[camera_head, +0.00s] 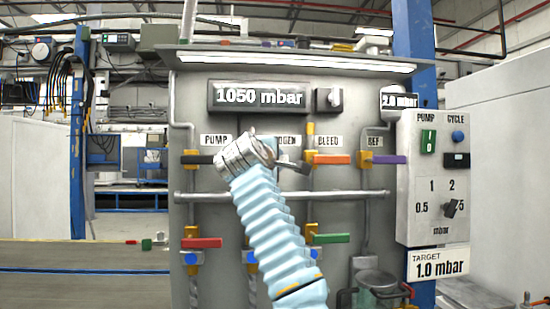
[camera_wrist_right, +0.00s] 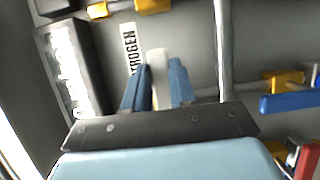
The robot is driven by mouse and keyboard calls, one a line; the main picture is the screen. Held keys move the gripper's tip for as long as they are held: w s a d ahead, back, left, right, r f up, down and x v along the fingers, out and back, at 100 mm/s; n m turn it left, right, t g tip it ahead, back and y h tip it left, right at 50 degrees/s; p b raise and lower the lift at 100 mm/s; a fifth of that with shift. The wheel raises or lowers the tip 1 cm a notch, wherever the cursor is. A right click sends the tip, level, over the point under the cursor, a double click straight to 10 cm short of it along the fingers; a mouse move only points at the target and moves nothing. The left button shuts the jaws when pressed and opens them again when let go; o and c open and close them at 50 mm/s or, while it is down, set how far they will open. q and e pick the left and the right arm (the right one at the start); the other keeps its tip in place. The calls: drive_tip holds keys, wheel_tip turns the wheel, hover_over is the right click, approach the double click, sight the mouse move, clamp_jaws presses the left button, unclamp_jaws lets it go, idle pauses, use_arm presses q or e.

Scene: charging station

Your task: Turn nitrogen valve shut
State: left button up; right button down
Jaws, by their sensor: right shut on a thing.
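The nitrogen valve is mostly hidden behind my right wrist in the head view, where only part of its label (camera_head: 288,140) shows. In the right wrist view the label (camera_wrist_right: 130,48) lies beside a pale, cream-coloured handle (camera_wrist_right: 157,68). My right gripper (camera_wrist_right: 158,88) has its two blue fingers on either side of this handle and is shut on it. The handle runs along the same line as the label's text. In the head view my right gripper (camera_head: 291,166) is largely hidden by its own wrist. My left gripper is not in view.
The panel display (camera_head: 258,96) reads 1050 mbar. Close by are the black pump handle (camera_head: 198,160), orange bleed handle (camera_head: 332,160) and purple handle (camera_head: 388,160). Below are a red handle (camera_head: 202,243), a green handle (camera_head: 331,238) and a horizontal pipe (camera_head: 345,194). A control box (camera_head: 420,225) stands right.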

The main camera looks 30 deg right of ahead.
drive_tip(key=shift+f, duration=0.2)
idle(0.3)
drive_tip(key=c, duration=0.9)
unclamp_jaws()
drive_tip(key=shift+r, duration=0.1)
drive_tip(key=shift+s, duration=0.1)
drive_tip(key=b+v, duration=0.5)
drive_tip(key=v, duration=0.8)
drive_tip(key=shift+s+a, duration=0.2)
drive_tip(key=shift+a, duration=0.1)
